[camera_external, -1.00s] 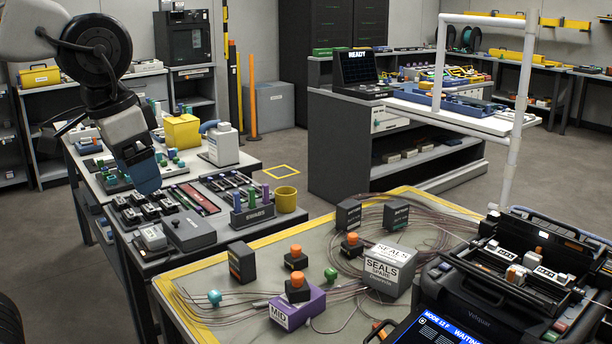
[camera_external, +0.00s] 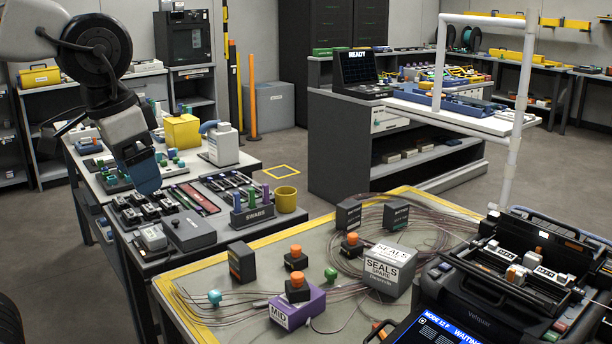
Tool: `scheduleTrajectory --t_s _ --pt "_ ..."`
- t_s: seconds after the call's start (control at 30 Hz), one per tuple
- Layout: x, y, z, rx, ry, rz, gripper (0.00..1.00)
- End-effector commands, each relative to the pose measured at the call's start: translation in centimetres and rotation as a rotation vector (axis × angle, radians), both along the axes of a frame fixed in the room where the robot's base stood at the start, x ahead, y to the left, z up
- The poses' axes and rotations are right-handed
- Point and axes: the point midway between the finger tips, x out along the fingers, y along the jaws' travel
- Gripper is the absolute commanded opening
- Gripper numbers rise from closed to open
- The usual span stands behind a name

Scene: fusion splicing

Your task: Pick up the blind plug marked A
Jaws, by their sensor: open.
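My gripper (camera_external: 148,188) points down at the left, with blue fingers, above or just behind a rack of small dark blocks (camera_external: 146,208) on the left bench. It appears empty, and the gap between its fingers is hard to see from this side. No letter A is readable anywhere, so I cannot tell which piece is the blind plug marked A. Small plug-like pieces on the front table are a teal one (camera_external: 214,297) and a green one (camera_external: 331,273). More small green and teal pieces (camera_external: 172,154) sit on the left bench behind the gripper.
A purple MID box (camera_external: 298,308), orange-topped black blocks (camera_external: 296,258), a SEALS box (camera_external: 389,268) and loose cables crowd the front table. A splicer (camera_external: 500,290) stands at the right. A swab holder (camera_external: 252,214) and yellow cup (camera_external: 286,199) are right of the rack.

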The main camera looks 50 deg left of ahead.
Motion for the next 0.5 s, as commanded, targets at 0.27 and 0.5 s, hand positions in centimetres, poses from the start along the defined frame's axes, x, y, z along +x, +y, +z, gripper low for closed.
scheduleTrajectory --t_s 0.27,0.5 --pt "0.00 0.00 0.00 0.000 0.000 0.000 0.87" --pt "0.71 -0.10 -0.01 -0.021 0.016 0.025 0.87"
